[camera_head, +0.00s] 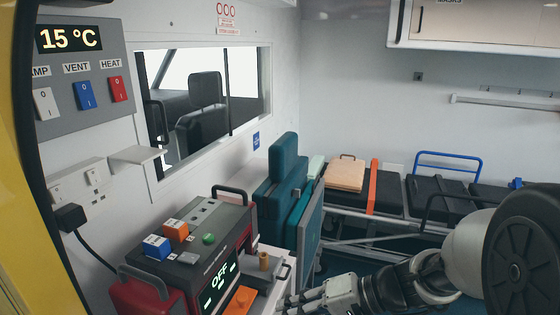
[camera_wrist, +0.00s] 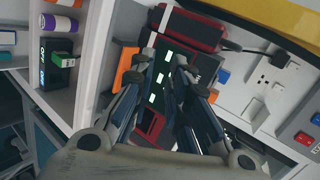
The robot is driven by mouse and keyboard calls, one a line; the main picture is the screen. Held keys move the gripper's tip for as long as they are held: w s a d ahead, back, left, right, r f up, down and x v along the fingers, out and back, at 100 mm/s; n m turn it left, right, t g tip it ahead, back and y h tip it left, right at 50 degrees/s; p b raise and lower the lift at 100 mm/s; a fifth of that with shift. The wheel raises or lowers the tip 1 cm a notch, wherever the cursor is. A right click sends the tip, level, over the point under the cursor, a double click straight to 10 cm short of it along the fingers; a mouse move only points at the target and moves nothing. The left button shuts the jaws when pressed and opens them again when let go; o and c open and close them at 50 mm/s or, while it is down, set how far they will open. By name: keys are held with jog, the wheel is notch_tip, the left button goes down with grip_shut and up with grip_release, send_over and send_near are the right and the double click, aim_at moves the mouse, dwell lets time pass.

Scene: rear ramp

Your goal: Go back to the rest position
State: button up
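My gripper (camera_wrist: 161,66) shows in the wrist view with its two fingers apart and nothing held between them. The red and dark device (camera_wrist: 186,30) lies beyond the fingers, and its green-lit front shows through the gap. In the head view my gripper (camera_head: 312,299) is at the bottom edge, right of the device (camera_head: 222,222). Its fingertips are partly cut off there. My arm reaches in from the right side of the head view.
A wall panel (camera_head: 75,55) with white, blue and red switches reads 15 °C. A teal seat (camera_head: 284,180) stands behind the device. A stretcher (camera_head: 390,195) runs along the back wall. In the wrist view, white shelves (camera_wrist: 92,70) with small boxes are at left.

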jog(key=s+d+r+n+t+h, duration=0.1)
jog(key=s+d+r+h, duration=0.1)
jog(key=s+d+h, duration=0.3)
jog(key=s+d+r+t+h, duration=0.1)
jog(key=s+d+r+h, duration=0.2)
jog(key=s, duration=0.9)
jog(key=d+h, duration=0.3)
jog(key=shift+d+r+n, duration=0.35)
jog(key=shift+n, duration=0.05)
